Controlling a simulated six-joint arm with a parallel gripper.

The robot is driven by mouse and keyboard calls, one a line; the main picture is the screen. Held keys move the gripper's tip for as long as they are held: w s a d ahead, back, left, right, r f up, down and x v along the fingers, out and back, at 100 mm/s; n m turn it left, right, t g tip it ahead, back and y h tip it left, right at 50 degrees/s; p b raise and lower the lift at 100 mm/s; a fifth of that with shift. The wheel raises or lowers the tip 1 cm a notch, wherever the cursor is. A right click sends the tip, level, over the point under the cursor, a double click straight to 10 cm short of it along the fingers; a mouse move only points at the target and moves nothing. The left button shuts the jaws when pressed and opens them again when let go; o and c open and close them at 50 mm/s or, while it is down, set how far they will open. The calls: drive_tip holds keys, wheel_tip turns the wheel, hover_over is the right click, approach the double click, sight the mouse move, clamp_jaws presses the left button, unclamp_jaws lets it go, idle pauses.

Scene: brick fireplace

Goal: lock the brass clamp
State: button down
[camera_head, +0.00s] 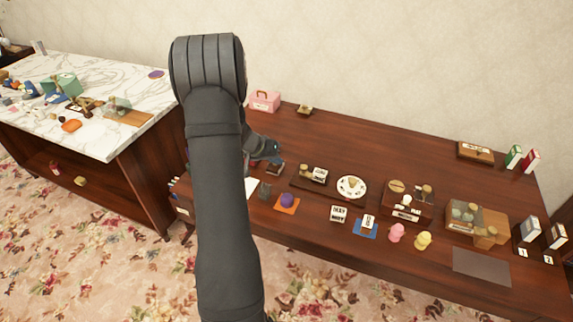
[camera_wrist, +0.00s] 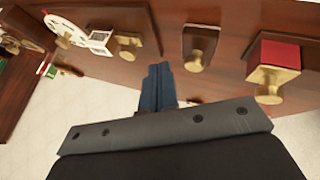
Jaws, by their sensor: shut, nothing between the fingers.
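My gripper (camera_wrist: 158,88) shows in the wrist view as two dark blue fingers pressed together and empty. In the head view it (camera_head: 268,153) is partly hidden behind my arm, above the left part of the brown table. Close to the fingertips in the wrist view is a brass fitting on a dark wooden block (camera_wrist: 198,50). A second brass fitting with a red block (camera_wrist: 276,72) is at the right, and another brass piece (camera_wrist: 127,45) is beside a white labelled box. I cannot tell which of these is the brass clamp, or whether it is locked. The fingertips appear apart from all of them.
A plate (camera_head: 352,187), a purple item on an orange mat (camera_head: 287,206), labelled blocks and small figures stand along the front of the brown table (camera_head: 380,145). A pink box (camera_head: 264,101) is at the back. The table's back middle is clear. A marble-topped table (camera_head: 100,60) stands left.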

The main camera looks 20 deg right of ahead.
drive_tip(key=v, duration=0.5)
drive_tip(key=shift+a+r, duration=0.25)
drive_tip(key=x, duration=1)
drive_tip(key=shift+s+d, duration=0.2)
drive_tip(key=shift+d, duration=0.3)
drive_tip(key=shift+w+d, duration=0.1)
drive_tip(key=shift+d, duration=0.05)
drive_tip(key=shift+w+a, duration=0.25)
drive_tip(key=shift+a, duration=0.25)
drive_tip(key=shift+w+a, duration=0.25)
drive_tip(key=shift+a, duration=0.2)
